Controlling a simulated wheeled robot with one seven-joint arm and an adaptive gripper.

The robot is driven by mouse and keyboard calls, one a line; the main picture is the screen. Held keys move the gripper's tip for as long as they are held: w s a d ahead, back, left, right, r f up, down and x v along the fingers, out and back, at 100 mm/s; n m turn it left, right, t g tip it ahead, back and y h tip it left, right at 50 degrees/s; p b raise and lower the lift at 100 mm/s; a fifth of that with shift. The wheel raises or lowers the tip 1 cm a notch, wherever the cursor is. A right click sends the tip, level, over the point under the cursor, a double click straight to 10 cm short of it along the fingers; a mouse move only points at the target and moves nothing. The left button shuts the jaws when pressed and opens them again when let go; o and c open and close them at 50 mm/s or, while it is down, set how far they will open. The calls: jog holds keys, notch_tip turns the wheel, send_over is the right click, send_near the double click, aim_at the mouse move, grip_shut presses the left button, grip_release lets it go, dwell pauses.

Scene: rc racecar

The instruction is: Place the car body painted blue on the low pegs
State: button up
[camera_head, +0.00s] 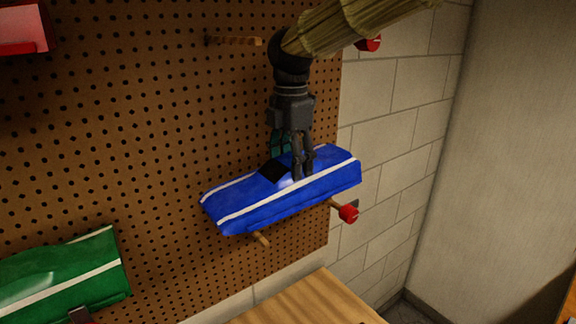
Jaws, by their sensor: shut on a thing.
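The blue car body (310,191) has white stripes and a dark window. It is at the pegboard (160,130), slightly tilted, its right end higher in the picture. My gripper (303,172) comes down from above and is shut on the car body near its middle. Two low pegs show just below the body: a wooden one (261,239) at the left and a red-tipped one (346,211) at the right. I cannot tell whether the body touches them, as it hides their upper parts.
A green car body (70,275) with white stripes is at the lower left. A red and pink object (22,28) is at the top left. Higher pegs, one wooden (235,41) and one red-tipped (369,44), flank my arm. A wooden tabletop (310,300) lies below.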

jog(key=shift+w+a+f+p, duration=0.2)
jog(key=shift+w+p, duration=0.1)
jog(key=shift+w, duration=0.25)
jog(key=shift+w+a+f+p, duration=0.15)
jog(key=shift+w+f+p, duration=0.1)
jog(key=shift+w, duration=0.25)
jog(key=shift+s+f+p, duration=0.15)
jog(key=shift+f+p, duration=0.3)
jog(key=shift+f, duration=0.15)
jog(key=shift+s+f+p, duration=0.15)
jog(key=shift+f+p, duration=0.25)
jog(key=shift+f, duration=0.15)
jog(key=shift+w+f, duration=0.2)
jog(key=shift+f, duration=0.25)
jog(key=shift+s, duration=0.15)
jog(key=o, duration=1)
jog(key=shift+f, duration=0.15)
jog(key=shift+o, duration=0.2)
notch_tip(320, 180, up, 12)
jog(key=b, duration=0.4)
jog(key=shift+r, duration=0.2)
